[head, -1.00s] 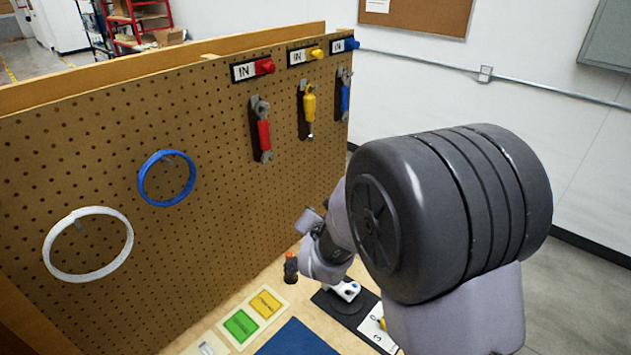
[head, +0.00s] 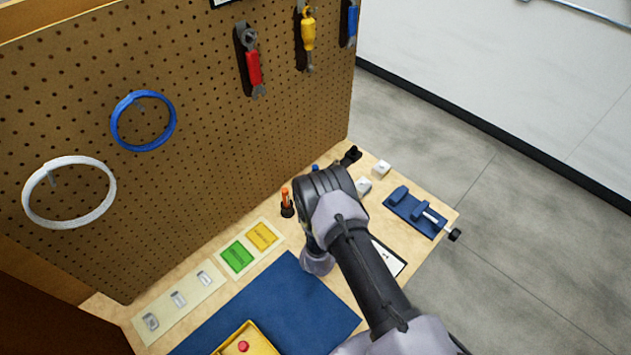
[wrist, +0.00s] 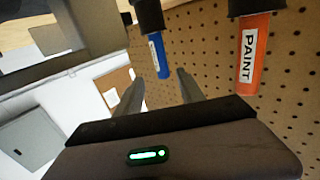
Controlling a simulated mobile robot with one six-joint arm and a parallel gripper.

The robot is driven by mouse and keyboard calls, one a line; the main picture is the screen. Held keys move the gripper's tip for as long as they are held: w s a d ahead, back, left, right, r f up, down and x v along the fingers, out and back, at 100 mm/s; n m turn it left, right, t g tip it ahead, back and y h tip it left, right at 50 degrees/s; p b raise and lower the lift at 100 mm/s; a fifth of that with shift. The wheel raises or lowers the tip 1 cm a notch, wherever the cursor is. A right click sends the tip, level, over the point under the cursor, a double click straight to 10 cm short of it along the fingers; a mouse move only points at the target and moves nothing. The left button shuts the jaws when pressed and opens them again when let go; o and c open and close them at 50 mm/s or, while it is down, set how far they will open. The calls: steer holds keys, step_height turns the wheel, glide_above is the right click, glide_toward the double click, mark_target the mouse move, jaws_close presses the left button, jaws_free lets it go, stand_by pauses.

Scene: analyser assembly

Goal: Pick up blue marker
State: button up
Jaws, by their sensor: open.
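The blue marker (wrist: 158,57) shows in the wrist view with its end in a black holder. That view is turned over, so the holder is at the top. In the head view only a small blue tip (head: 315,168) shows, behind my arm. My gripper (wrist: 159,78) is open, and its two fingers point toward the blue marker, one on either side of it in the picture. I cannot tell whether the marker is fully between them. My gripper's fingers are hidden by my arm in the head view.
An orange marker (wrist: 253,60) labelled PAINT stands in its holder close beside the blue one. The pegboard (head: 200,150) rises behind the bench. A blue mat (head: 285,310), yellow tray (head: 262,338) and blue vise (head: 415,212) are on the bench.

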mark_target(315, 169)
steer(key=w, duration=0.2)
steer(key=w+b, duration=0.1)
steer(key=w, duration=0.3)
steer(key=shift+w+a+b, duration=0.25)
steer(key=shift+b, duration=0.05)
jaws_close()
